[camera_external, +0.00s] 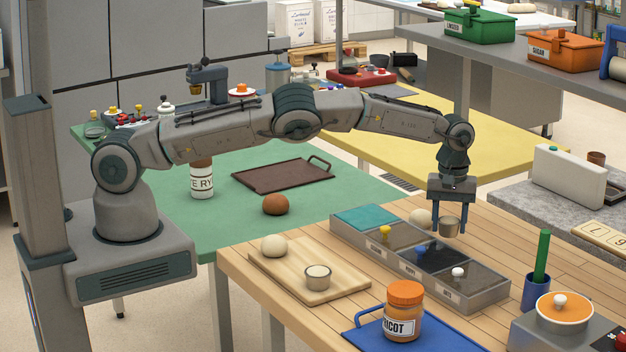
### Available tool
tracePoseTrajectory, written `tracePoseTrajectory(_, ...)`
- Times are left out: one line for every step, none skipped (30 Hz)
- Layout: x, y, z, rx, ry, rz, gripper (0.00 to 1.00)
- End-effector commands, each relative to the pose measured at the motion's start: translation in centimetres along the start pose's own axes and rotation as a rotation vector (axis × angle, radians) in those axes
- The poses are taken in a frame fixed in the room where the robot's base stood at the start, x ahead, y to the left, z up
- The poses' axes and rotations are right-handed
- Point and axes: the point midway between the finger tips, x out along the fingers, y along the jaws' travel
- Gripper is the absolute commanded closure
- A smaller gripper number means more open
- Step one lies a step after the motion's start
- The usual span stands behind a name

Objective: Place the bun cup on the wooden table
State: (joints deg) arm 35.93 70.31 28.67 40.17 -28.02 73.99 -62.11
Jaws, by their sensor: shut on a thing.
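The inside of the cup is not clear.
The compartment tray (497,302) lies on the table. A cutting board (345,287) holds a pale bun (274,246) and another cup (318,278). An apricot jar (404,312) stands on a blue tray (455,334). A pale ball (420,217) sits behind the compartments. Bare wood shows at right.

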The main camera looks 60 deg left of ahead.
Motion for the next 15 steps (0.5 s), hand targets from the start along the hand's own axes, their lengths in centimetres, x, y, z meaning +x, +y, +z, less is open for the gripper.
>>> tracePoseTrajectory(0.6,-0.1,0.1,0.0,-0.001,-0.004,0.75)
tracePoseTrajectory(1.1,-0.1,0.1,-0.001,-0.001,-0.004,0.75)
tracePoseTrajectory(1.7,-0.1,0.1,0.0,-0.001,-0.005,0.75)
tracePoseTrajectory(2.1,-0.1,0.1,0.0,0.0,-0.003,0.75)
tracePoseTrajectory(2.4,-0.1,0.1,0.0,0.0,-0.003,0.75)
tracePoseTrajectory(2.6,-0.1,0.1,0.0,0.0,-0.002,0.75)
tracePoseTrajectory(2.7,0.0,0.1,0.0,0.0,-0.001,0.75)
tracePoseTrajectory(2.8,0.0,0.1,0.0,-0.001,0.0,0.75)
tracePoseTrajectory(2.8,0.0,0.1,0.0,-0.001,0.0,0.75)
tracePoseTrajectory(2.8,0.0,0.1,0.0,0.0,0.0,0.75)
tracePoseTrajectory(2.8,0.0,0.1,0.0,0.0,0.0,0.75)
tracePoseTrajectory(2.8,0.0,0.1,0.0,0.0,0.0,0.75)
tracePoseTrajectory(2.8,0.0,0.1,0.0,0.0,0.0,0.75)
tracePoseTrajectory(2.9,0.0,0.1,0.0,-0.001,0.0,0.75)
tracePoseTrajectory(3.1,0.0,0.1,0.0,-0.001,0.0,0.75)
